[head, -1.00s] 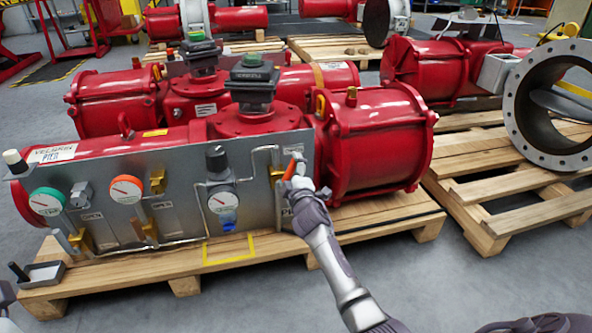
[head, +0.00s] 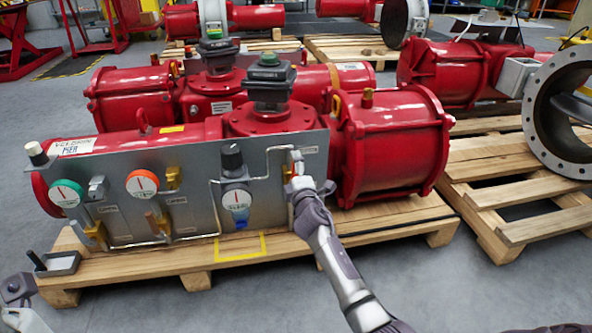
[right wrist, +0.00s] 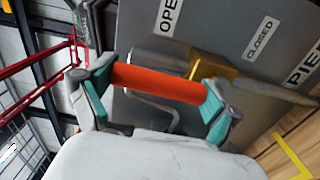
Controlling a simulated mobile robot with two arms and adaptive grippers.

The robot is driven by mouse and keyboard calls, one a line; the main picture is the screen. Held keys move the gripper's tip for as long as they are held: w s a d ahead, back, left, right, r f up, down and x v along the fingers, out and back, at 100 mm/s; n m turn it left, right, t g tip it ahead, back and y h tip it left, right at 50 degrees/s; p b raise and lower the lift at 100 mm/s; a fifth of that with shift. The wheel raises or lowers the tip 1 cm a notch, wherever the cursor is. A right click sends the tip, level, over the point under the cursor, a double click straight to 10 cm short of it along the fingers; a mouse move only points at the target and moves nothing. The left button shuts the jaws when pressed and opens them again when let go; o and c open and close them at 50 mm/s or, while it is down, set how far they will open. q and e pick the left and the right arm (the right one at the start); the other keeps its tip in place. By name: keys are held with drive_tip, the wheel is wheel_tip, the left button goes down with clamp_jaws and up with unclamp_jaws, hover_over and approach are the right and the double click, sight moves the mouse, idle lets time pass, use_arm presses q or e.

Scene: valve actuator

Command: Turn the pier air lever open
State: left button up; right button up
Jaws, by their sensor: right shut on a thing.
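The pier air lever has an orange grip (right wrist: 158,83) and a brass valve body (right wrist: 213,68) on the grey panel (head: 205,170). My right gripper (head: 296,170) is at the panel's right end, over the lever, and hides most of it in the head view. In the right wrist view the orange grip lies between the teal-padded fingers of that gripper (right wrist: 155,92), which is shut on it. OPEN (right wrist: 168,15), CLOSED (right wrist: 262,37) and PIER (right wrist: 303,68) labels show beside it. A small part of my left arm shows at the lower left corner; whether its jaws are open is unclear.
The panel stands before a red actuator (head: 390,150) on a wooden pallet (head: 400,222). It also carries gauges (head: 142,183), brass valves and a regulator (head: 232,158). Grey floor is clear in front.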

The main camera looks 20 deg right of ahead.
drive_tip(key=o, duration=1.4)
drive_tip(key=v, duration=1.2)
drive_tip(key=shift+a, duration=0.1)
